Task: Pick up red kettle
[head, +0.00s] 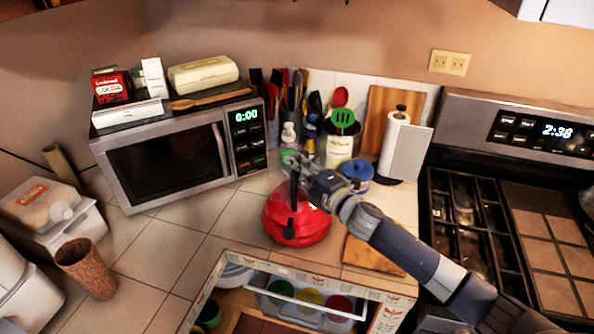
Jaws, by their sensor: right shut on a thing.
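The red kettle (296,222) stands on the tiled counter near its front edge, in the middle of the head view. It is round and shiny, with a dark handle on top and a dark spout tip facing the front. My right gripper (298,178) comes in from the right over the kettle and is shut at its dark handle. The gripper and wrist hide part of the kettle's top. The kettle appears to rest on the counter. My left gripper is not in the head view.
A microwave (180,150) stands behind left. Utensils, a paper towel roll (395,145) and a blue pot (356,173) are behind the kettle. The stove (510,220) is at right. Tiles left of the kettle are clear.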

